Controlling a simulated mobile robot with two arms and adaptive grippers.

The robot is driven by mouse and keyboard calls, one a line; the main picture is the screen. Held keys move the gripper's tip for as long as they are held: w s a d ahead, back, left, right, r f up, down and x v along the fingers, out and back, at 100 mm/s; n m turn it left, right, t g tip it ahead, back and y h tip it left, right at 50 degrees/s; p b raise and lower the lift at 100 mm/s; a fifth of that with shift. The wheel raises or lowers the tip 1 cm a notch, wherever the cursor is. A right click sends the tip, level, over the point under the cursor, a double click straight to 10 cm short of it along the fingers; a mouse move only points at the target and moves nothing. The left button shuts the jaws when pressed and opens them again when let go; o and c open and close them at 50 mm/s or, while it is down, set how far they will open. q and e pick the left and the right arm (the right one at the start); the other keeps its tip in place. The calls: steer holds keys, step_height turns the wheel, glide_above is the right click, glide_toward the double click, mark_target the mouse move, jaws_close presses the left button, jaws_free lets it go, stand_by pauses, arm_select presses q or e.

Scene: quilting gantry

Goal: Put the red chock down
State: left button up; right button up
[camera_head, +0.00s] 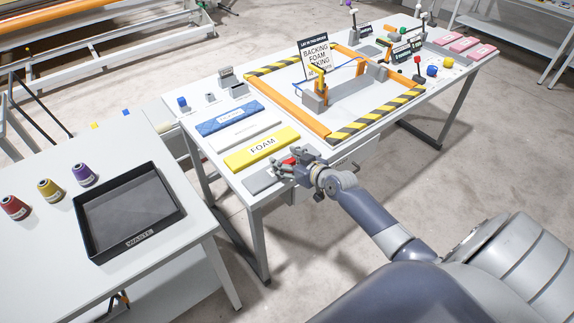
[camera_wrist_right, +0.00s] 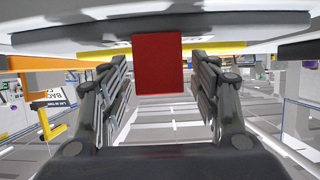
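The red chock (camera_head: 289,160) shows as a small red patch at my right gripper (camera_head: 290,170), at the near left end of the white table, mostly hidden by the fingers. In the right wrist view the red chock (camera_wrist_right: 158,64) is a plain block between the two fingers of my right gripper (camera_wrist_right: 160,75). A gap shows on each side of it, so the gripper looks open around it. A grey pad (camera_head: 259,183) lies beside the gripper. The chock's contact with the surface is hidden in the head view. My left gripper is not in view.
A yellow FOAM block (camera_head: 262,149) lies just behind the gripper, with white and blue blocks beyond. An orange-railed frame with striped bars (camera_head: 375,118) fills the table's middle. A black WASTE tray (camera_head: 84,232) sits on the left table beside several thread cones.

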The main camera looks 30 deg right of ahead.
steer(key=c, duration=1.2)
